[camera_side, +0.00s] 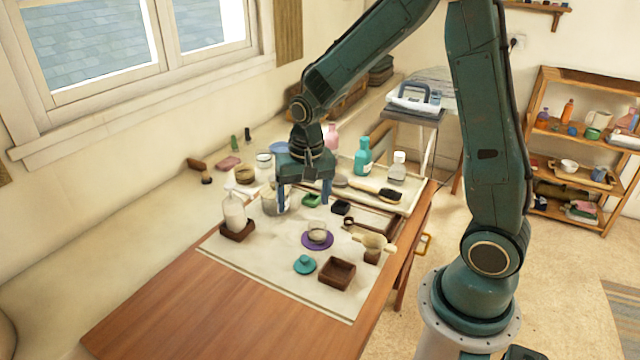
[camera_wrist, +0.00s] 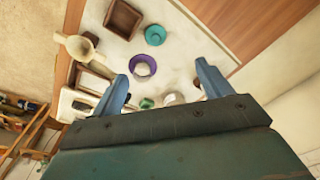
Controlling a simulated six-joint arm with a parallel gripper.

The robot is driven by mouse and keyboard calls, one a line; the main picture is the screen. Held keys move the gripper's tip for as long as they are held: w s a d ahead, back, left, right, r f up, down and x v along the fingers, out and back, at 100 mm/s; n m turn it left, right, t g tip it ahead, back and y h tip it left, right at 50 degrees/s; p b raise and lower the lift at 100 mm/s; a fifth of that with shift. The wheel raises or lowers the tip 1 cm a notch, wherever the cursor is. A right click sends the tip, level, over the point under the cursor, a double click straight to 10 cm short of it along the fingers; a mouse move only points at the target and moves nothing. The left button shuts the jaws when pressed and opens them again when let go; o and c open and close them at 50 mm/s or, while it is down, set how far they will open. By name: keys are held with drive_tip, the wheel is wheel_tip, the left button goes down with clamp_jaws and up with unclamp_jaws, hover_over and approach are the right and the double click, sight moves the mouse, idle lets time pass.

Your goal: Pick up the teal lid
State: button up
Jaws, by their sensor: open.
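The teal lid (camera_side: 304,264), round with a small knob on top, lies on the pale mat near its front edge, left of a square brown box. In the wrist view the teal lid (camera_wrist: 155,35) is at the top middle, beyond the purple dish. My gripper (camera_side: 306,199) is open above the back part of the mat, well behind the lid and higher than it. In the wrist view my gripper's two blue fingers (camera_wrist: 162,85) stand apart with nothing held between them. The lid is fully in sight in both views.
A purple dish (camera_side: 317,246) with a glass jar stands between my gripper and the lid. A brown wooden box (camera_side: 337,273) is close to the lid's right. A white pump bottle (camera_side: 234,213) stands to the left. Bare wooden table (camera_side: 215,310) lies in front of the mat.

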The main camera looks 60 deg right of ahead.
drive_tip(key=m+g, duration=0.1)
drive_tip(key=m, duration=0.1)
hover_over(304, 257)
wheel_tip(304, 257, down, 7)
drive_tip(key=shift+a+f, duration=0.1)
drive_tip(key=shift+f, duration=4.15)
drive_tip(key=shift+s+f, duration=0.1)
drive_tip(key=shift+f, duration=2.45)
drive_tip(key=c, duration=1.1)
